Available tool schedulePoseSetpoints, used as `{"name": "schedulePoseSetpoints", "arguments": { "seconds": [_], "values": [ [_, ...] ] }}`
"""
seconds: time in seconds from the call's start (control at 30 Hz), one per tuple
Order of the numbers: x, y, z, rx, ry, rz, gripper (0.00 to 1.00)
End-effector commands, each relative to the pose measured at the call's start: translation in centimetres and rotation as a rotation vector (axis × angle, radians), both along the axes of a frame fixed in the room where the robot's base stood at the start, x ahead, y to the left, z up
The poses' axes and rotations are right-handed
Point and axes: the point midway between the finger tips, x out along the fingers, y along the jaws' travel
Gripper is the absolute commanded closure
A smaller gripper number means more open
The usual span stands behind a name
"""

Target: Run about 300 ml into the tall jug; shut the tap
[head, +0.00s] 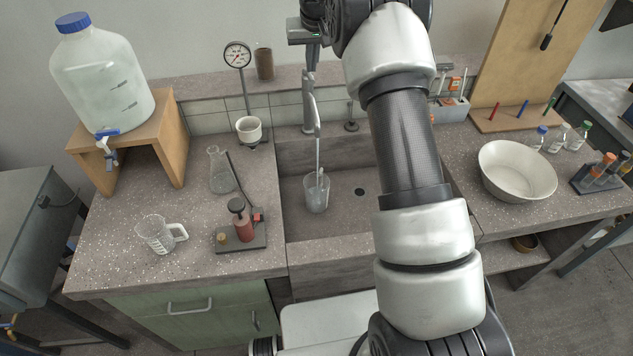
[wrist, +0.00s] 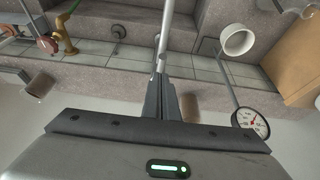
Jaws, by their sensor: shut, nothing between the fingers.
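The tall jug (head: 315,196) is a clear vessel standing upright in the sink, under the spout of the grey tap (head: 308,108). A thin pale line runs from the spout down into the jug; it looks like a stream, but I cannot tell surely. The level in the jug is too small to read. My gripper (head: 311,66) is shut and empty, pointing down at the top of the tap. In the wrist view the shut fingers (wrist: 166,88) are in line with the pale spout (wrist: 165,35). Whether they touch the tap is unclear.
A graduated jug with a handle (head: 158,235), a flask (head: 221,172) and a red bottle on a stand (head: 242,224) are left of the sink. A large water bottle (head: 105,82) stands on a wooden stand. A white bowl (head: 516,172) is at right.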

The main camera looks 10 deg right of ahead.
Motion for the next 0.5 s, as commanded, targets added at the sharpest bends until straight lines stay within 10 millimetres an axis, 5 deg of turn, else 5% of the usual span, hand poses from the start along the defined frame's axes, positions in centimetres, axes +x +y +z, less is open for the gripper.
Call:
{"name": "schedulePoseSetpoints", "arguments": {
  "seconds": [0.5],
  "values": [
    [-0.02, 0.0, -0.92, 0.0, 0.001, 0.0, 1.0]
  ]
}}
